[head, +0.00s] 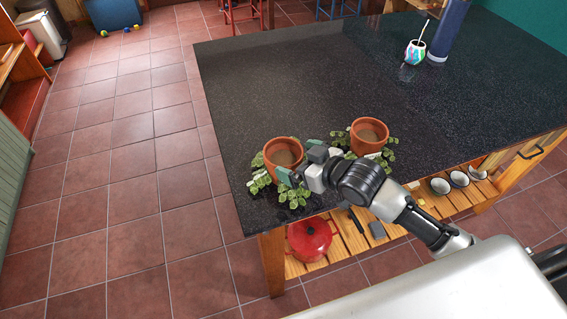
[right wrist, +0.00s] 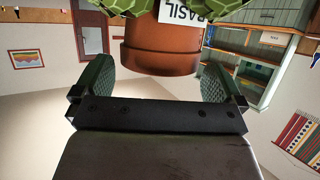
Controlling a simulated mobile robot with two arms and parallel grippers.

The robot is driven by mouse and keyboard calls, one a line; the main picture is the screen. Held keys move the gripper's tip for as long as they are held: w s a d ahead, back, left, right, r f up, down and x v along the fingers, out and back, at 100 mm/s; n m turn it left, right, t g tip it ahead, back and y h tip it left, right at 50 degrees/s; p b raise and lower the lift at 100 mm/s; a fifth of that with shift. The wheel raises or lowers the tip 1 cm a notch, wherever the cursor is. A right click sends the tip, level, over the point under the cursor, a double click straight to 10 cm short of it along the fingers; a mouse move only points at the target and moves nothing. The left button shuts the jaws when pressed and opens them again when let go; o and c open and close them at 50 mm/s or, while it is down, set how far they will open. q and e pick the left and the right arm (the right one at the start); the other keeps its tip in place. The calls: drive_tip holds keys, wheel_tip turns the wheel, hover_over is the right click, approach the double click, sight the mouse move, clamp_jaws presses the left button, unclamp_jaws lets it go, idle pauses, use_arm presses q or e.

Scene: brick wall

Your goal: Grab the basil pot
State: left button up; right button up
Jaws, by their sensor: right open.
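Two terracotta pots with green leaves around them stand near the front edge of the dark counter (head: 290,75). My right gripper (head: 299,161) is at the left pot (head: 283,152), on its right side; the other pot (head: 369,135) is just to the right. In the right wrist view, a terracotta pot (right wrist: 160,52) with a white tag reading "BASIL" (right wrist: 184,11) appears upside down between the open fingers of the gripper (right wrist: 156,70). Gaps show on both sides of it. No tag is readable in the head view. My left gripper is not in view.
A patterned cup with a straw (head: 415,52) and a dark blue cylinder (head: 448,30) stand at the back of the counter. A red lidded pot (head: 309,238) and several bowls sit on the wooden shelf below. The counter's left and middle are clear.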

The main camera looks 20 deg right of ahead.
sight(272, 149)
drive_tip(key=x, duration=0.3)
drive_tip(key=shift+w+a+p, duration=0.2)
drive_tip(key=shift+w+p, duration=0.05)
drive_tip(key=shift+p, duration=0.1)
drive_tip(key=shift+s, duration=0.1)
drive_tip(key=c, duration=1.4)
drive_tip(key=shift+r, duration=0.1)
drive_tip(key=shift+c, duration=0.3)
drive_tip(key=shift+r, duration=0.1)
